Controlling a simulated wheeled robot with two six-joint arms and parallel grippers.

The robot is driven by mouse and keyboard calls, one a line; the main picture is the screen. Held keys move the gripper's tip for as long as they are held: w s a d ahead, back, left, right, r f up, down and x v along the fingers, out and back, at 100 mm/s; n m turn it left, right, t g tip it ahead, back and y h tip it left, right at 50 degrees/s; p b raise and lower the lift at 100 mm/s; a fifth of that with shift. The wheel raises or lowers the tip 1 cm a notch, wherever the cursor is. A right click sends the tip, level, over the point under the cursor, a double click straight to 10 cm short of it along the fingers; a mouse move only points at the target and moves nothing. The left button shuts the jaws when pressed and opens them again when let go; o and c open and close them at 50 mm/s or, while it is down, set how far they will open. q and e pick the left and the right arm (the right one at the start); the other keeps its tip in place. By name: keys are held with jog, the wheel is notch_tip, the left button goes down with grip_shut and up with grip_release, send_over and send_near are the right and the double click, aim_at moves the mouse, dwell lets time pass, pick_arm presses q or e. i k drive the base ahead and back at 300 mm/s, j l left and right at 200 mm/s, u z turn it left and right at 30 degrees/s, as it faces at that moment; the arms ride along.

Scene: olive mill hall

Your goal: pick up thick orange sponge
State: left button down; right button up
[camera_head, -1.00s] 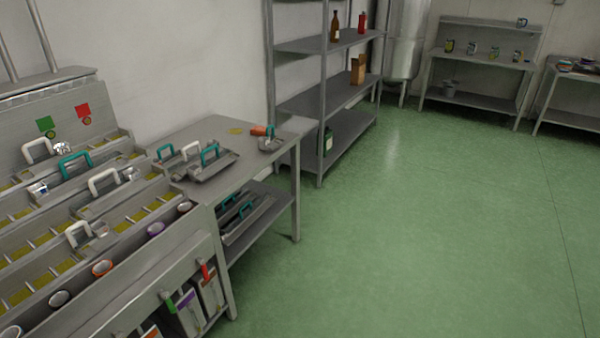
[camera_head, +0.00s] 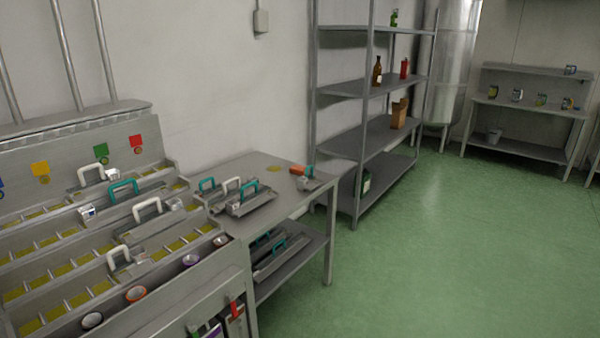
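A small orange block (camera_head: 297,170), which looks like the thick orange sponge, lies on the grey metal side table (camera_head: 262,169) near its back right edge. It is small in the head view, so its thickness is hard to tell. Neither of my grippers shows in the head view.
Trays with teal and white handles (camera_head: 245,200) stand at the table's front left. A stepped metal bench (camera_head: 140,242) with handled trays and cups fills the left. A tall shelf rack (camera_head: 357,150) stands behind the table. Green floor (camera_head: 450,260) is clear on the right.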

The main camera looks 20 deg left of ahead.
aim_at(295, 169)
jog(key=i+l+u, duration=0.1)
jog(key=u, duration=0.35)
jog(key=i+l+u, duration=0.15)
jog(key=i+l, duration=0.15)
jog(key=i+l+u, duration=0.15)
jog(key=i+l, duration=0.15)
jog(key=l, duration=0.15)
jog(key=i+l+u, duration=0.2)
jog(key=l, duration=0.2)
jog(key=i+l+u, duration=0.15)
jog(key=i+l, duration=0.15)
jog(key=l, duration=0.15)
